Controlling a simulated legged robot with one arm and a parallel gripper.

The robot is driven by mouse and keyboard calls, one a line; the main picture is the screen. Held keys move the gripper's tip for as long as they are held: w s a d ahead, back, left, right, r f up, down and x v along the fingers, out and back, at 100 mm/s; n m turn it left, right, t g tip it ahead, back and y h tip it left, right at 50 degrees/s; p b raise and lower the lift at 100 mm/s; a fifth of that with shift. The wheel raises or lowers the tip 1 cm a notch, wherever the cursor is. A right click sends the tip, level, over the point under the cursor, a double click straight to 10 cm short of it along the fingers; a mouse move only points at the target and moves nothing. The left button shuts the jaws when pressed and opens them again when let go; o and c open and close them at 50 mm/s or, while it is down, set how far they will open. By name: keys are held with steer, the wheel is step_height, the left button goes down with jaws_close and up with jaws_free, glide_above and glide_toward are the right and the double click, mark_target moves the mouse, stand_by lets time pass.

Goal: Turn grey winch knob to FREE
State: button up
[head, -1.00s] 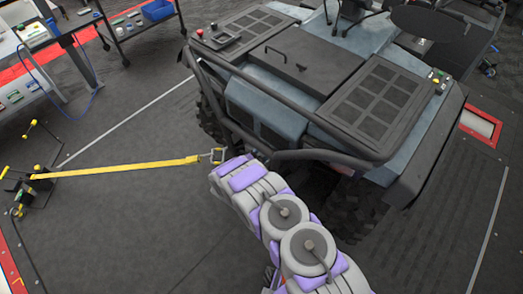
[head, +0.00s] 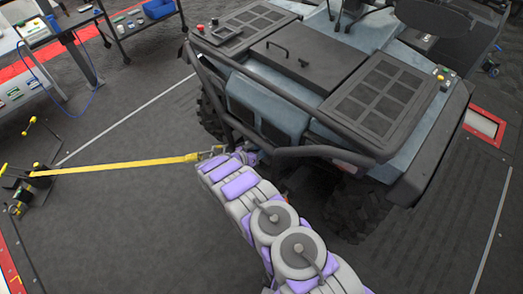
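A dark cart with a blue bin (head: 158,9) and a workbench (head: 62,33) stand at the upper left. The vehicle's black tube bumper (head: 315,155) is close to my arm.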

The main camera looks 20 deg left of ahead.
steer(key=shift+a+n+h, duration=0.25)
steer(key=shift+n+h, duration=0.55)
steer(key=shift+n, duration=0.5)
steer(key=o, duration=1.1)
steer(key=shift+c, duration=0.2)
steer(key=p+v, duration=0.3)
steer(key=v, duration=1.4)
steer(key=shift+a, duration=0.3)
steer(key=shift+r, duration=0.2)
